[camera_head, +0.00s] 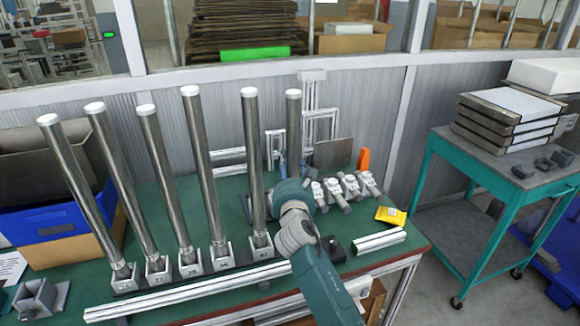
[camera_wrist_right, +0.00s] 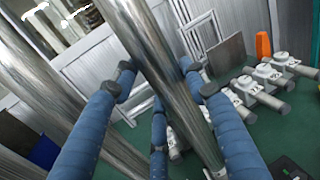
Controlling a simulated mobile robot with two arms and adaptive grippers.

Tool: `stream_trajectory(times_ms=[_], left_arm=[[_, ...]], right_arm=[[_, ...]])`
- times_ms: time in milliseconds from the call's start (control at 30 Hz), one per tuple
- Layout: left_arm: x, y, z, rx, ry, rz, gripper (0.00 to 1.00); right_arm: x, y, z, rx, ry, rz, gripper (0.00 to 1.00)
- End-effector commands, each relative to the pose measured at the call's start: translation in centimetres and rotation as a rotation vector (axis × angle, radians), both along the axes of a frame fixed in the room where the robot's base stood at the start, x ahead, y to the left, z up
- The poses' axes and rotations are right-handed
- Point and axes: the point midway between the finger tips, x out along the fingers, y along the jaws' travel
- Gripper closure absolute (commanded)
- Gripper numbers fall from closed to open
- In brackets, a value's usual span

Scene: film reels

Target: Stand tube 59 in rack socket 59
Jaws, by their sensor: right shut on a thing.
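Several tall grey metal tubes with white caps stand, leaning in the picture, in a row of numbered rack sockets (camera_head: 190,267) on the green table. The socket labels are too small to read surely, so I cannot pick out socket 59. My right gripper (camera_head: 287,180) is shut on the rightmost tube (camera_head: 293,125). In the right wrist view its blue fingers (camera_wrist_right: 166,90) close around this tube (camera_wrist_right: 160,65). In the head view, its lower end is hidden behind my gripper and arm. The tube number is not readable. My left gripper is not in view.
Neighbouring tubes (camera_head: 250,150) stand close to the held one. White-and-grey fittings (camera_head: 350,186), a yellow packet (camera_head: 391,215), a black block (camera_head: 333,249) and a metal bar (camera_head: 379,241) lie to the right. A grey V-shaped block (camera_head: 40,297) sits front left.

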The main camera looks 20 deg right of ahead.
Motion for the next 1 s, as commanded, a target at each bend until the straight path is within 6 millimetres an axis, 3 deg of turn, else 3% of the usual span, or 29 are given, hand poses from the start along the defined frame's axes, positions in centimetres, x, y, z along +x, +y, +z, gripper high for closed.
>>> stream_trajectory(times_ms=[167,200,567,1000], left_arm=[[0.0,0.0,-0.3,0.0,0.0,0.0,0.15],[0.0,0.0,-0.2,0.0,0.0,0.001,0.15],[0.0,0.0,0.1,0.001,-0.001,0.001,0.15],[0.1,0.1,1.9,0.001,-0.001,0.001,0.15]], right_arm=[[0.0,0.0,-0.1,-0.001,-0.005,0.001,1.0],[0.0,0.0,0.0,0.0,-0.006,0.001,0.49],[-0.3,0.1,-0.4,0.001,0.003,0.0,0.49],[-3.7,0.9,-0.2,-0.001,0.001,0.0,0.49]])
